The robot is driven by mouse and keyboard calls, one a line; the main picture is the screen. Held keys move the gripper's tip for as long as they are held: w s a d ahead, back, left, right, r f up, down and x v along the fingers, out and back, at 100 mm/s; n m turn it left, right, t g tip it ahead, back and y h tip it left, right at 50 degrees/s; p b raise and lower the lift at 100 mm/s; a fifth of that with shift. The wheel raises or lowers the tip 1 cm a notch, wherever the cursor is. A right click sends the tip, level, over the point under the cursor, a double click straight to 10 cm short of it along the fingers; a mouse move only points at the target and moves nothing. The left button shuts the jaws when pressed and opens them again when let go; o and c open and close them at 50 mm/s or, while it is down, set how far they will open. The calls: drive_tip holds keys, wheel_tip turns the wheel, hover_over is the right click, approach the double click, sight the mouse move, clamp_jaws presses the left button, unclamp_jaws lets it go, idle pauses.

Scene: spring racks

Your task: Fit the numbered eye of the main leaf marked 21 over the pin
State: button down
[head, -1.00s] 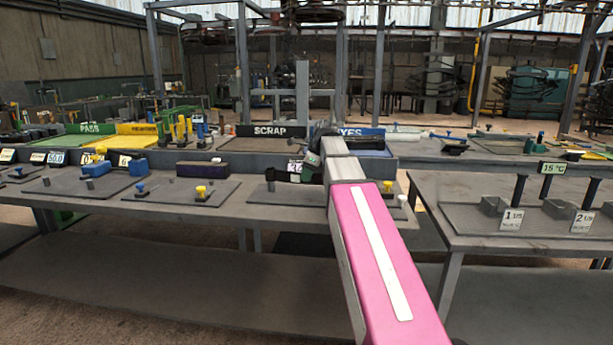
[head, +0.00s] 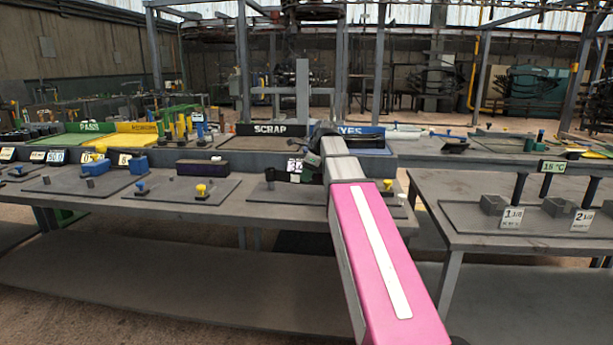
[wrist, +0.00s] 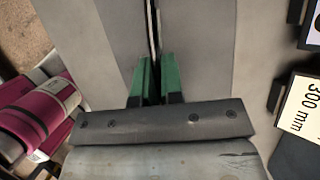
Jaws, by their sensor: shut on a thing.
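In the wrist view my gripper (wrist: 156,82) has its green fingers close together on a thin dark strip (wrist: 153,28) seen nearly edge-on, running away beyond the fingertips. No 21 or eye can be read on it. In the head view my gripper (head: 312,160) is a small dark shape just left of my arm's end, above the bench; what it holds is not clear there. A dark upright pin (head: 270,175) stands on a grey plate (head: 258,194) left of and below it. I cannot tell how far apart the strip and pin are.
Left on the bench (head: 215,207) are plates with a yellow-topped peg (head: 201,190), a blue peg (head: 140,186) and a dark block (head: 202,167). SCRAP (head: 270,129) and PASS (head: 90,127) trays lie behind. Another table (head: 460,235) stands right. A 300 mm label (wrist: 302,103) is near the gripper.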

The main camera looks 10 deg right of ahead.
drive_tip(key=shift+f, duration=1.95)
idle(3.5)
drive_tip(key=shift+a, duration=0.15)
idle(0.6)
drive_tip(key=c, duration=0.7)
unclamp_jaws()
drive_tip(key=shift+r, duration=4)
